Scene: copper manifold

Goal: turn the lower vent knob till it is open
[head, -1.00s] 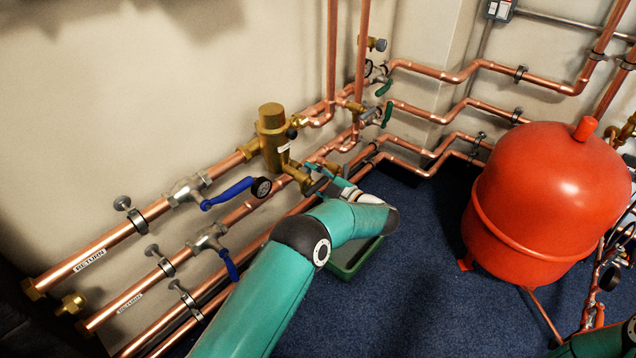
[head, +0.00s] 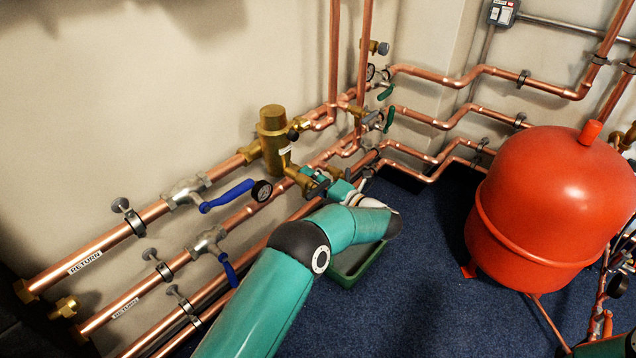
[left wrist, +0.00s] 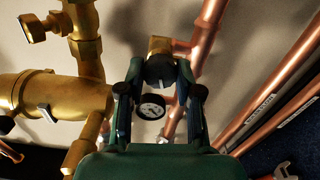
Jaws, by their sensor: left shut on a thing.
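The lower vent knob (left wrist: 160,70) is a black knob on a brass fitting (left wrist: 160,45) in the left wrist view. It sits between the two fingertips of my left gripper (left wrist: 162,72), which is shut on it. In the head view my left gripper (head: 318,184) is at the lower side of the brass separator body (head: 273,140), and the knob there is hidden behind the fingers. The knob's open or shut setting cannot be read.
A round gauge (head: 262,191) is left of my left gripper. Blue-handled valves (head: 229,195) and copper return pipes (head: 110,247) run along the wall. A green tray (head: 357,270) lies under my arm. A red tank (head: 545,215) stands right; blue carpet between is clear.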

